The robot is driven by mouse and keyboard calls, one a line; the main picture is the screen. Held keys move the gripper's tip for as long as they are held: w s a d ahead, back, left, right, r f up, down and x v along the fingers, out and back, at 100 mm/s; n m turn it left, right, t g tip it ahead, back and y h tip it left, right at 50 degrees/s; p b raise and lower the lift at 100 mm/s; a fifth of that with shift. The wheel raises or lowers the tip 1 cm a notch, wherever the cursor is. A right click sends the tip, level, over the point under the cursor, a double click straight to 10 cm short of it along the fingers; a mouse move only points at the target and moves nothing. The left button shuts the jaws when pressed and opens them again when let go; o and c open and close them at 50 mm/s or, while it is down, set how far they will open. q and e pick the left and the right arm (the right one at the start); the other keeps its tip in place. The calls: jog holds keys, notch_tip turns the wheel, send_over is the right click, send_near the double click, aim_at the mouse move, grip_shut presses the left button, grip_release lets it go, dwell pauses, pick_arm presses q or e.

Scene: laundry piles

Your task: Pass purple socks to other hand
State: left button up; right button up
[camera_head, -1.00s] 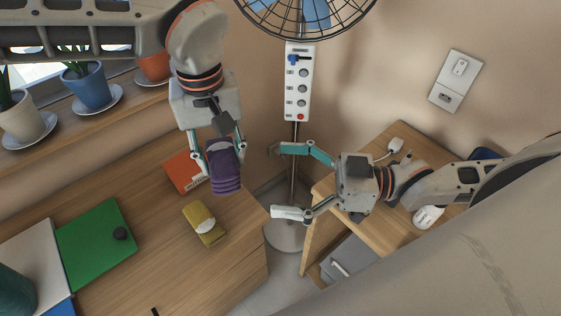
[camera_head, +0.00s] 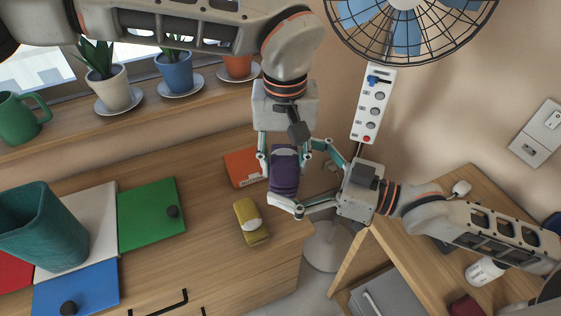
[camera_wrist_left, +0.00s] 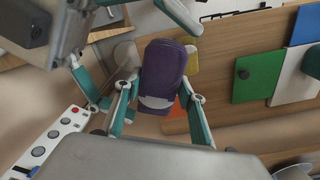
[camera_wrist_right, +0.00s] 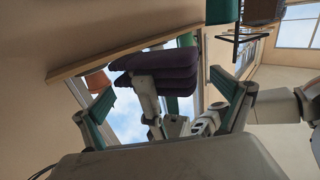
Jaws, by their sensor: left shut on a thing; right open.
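The purple socks (camera_head: 284,178) are a folded bundle with a grey band, held above the dresser's right end. My left gripper (camera_head: 282,160) points down and is shut on their upper part; they also show in the left wrist view (camera_wrist_left: 162,72) between its fingers. My right gripper (camera_head: 310,178) is open, coming from the right, with its fingers around or close beside the socks' lower part. In the right wrist view the socks (camera_wrist_right: 160,72) lie ahead between the spread fingers. Whether the right fingers touch them I cannot tell.
A yellow sock bundle (camera_head: 250,221) and an orange book (camera_head: 243,166) lie on the wooden dresser (camera_head: 190,250).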

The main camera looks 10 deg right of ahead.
aim_at(285, 162)
jog(key=shift+x, duration=1.05)
jog(key=c, duration=1.1)
pick_arm(q)
jog(key=o, duration=1.2)
pick_arm(e)
jog(key=shift+s, duration=0.1)
pick_arm(q)
notch_tip(285, 162, up, 12)
jog(key=shift+r, duration=0.1)
jog(key=shift+s, duration=0.1)
